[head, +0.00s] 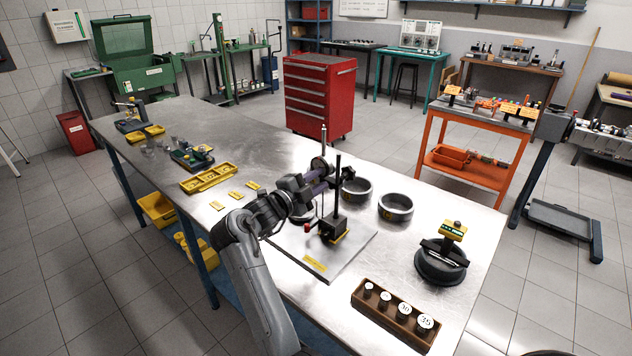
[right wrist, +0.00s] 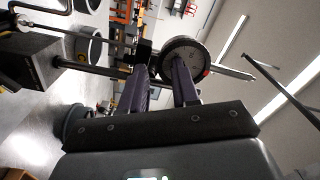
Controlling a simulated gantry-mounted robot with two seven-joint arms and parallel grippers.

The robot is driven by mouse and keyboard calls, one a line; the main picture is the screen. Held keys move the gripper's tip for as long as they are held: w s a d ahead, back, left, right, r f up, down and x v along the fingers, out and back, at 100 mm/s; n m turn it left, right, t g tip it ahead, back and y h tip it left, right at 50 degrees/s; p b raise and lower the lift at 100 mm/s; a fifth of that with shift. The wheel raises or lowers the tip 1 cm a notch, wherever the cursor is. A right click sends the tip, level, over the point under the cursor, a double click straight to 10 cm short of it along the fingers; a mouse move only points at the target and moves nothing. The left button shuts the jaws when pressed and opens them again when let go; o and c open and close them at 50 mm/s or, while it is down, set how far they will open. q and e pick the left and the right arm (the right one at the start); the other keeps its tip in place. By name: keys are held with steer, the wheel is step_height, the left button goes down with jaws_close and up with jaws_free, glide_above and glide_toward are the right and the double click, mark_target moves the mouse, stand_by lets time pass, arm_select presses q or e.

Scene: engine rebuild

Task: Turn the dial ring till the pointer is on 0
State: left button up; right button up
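The dial gauge (head: 318,164) is a dark round disc on a stand with a black base (head: 333,228) and upright post, on a grey plate (head: 352,262). The gauge also shows in the right wrist view (right wrist: 186,58) with a small red mark on its rim. Its scale and pointer are too small to read. My right gripper (head: 322,182) is at the gauge. In the right wrist view its purple fingers (right wrist: 160,75) are apart, with a visible gap. One fingertip overlaps the disc and the other is near its edge; I cannot tell whether they touch. My left gripper is not in view.
Two metal rings (head: 395,207) stand behind the plate. At right are a black round base with a yellow top (head: 441,262) and a wooden block of numbered pieces (head: 392,315). Yellow trays (head: 208,178) lie at the left.

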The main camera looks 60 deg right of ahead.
steer(key=shift+c, duration=0.4)
jaws_close()
steer(key=shift+f, duration=0.1)
steer(key=shift+w+d+m+b, duration=0.1)
steer(key=shift+w+m+b, duration=0.4)
steer(key=shift+m+b, duration=1.9)
steer(key=shift+w+d+m+b, duration=0.1)
steer(key=shift+w+m+b, duration=0.45)
steer(key=shift+m+b, duration=1.8)
steer(key=shift+w+d+m+b, duration=0.1)
steer(key=shift+w+m+b, duration=0.4)
steer(key=shift+m+b, duration=1.9)
steer(key=shift+r, duration=0.2)
